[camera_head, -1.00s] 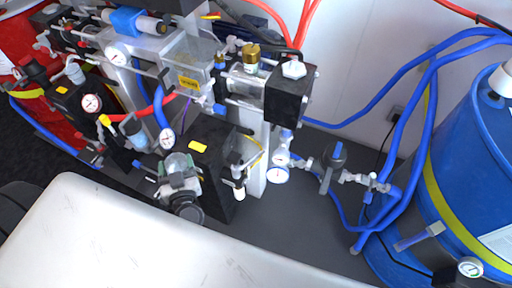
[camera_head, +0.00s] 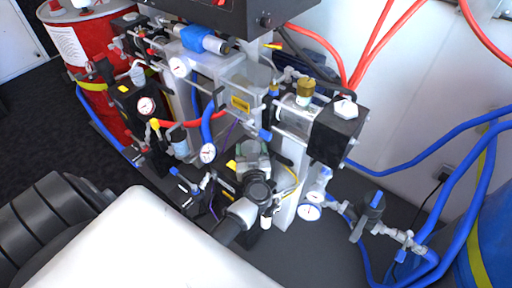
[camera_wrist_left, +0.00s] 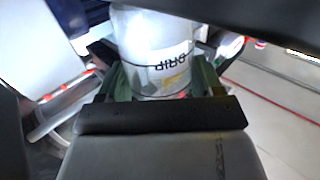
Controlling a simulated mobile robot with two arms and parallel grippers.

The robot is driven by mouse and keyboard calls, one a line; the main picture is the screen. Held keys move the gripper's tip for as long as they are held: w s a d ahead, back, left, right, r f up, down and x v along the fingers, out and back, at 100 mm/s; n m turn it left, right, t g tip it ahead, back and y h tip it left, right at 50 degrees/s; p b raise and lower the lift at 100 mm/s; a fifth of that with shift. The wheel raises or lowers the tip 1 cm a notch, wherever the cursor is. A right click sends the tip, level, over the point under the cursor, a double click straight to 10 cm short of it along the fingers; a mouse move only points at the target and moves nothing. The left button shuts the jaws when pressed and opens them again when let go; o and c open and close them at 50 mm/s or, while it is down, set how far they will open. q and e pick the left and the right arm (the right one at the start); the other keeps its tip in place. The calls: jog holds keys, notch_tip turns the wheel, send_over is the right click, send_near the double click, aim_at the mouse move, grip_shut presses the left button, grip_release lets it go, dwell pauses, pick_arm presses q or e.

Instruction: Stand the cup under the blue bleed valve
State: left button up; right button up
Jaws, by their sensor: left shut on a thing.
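In the left wrist view a white cup (camera_wrist_left: 155,50) with dark lettering that reads "DRIP" upside down sits between the greenish fingers of my left gripper (camera_wrist_left: 160,80), which is shut on it. In the head view my left gripper (camera_head: 252,165) is in front of the black block with a yellow label, left of the lower gauges. The cup is hard to make out there, hidden by the gripper and wrist. Small blue-handled valves show at the clear chamber's foot (camera_head: 264,134) and at the lower left of the rig (camera_head: 181,187). I cannot tell which is the bleed valve. My right gripper is out of view.
Gauges (camera_head: 310,212), blue hoses (camera_head: 480,150) and a blue drum (camera_head: 492,235) lie to the right. A red drum (camera_head: 108,60) stands at the left. The grey floor has some free room.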

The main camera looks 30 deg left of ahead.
pick_arm(q)
jog(key=w, duration=0.2)
jog(key=shift+w+d, duration=0.1)
jog(key=shift+w, duration=0.25)
jog(key=shift+s+f, duration=0.1)
jog(key=shift+f, duration=0.3)
jog(key=shift+r, duration=0.1)
jog(key=shift+s, duration=0.1)
jog(key=o, duration=0.9)
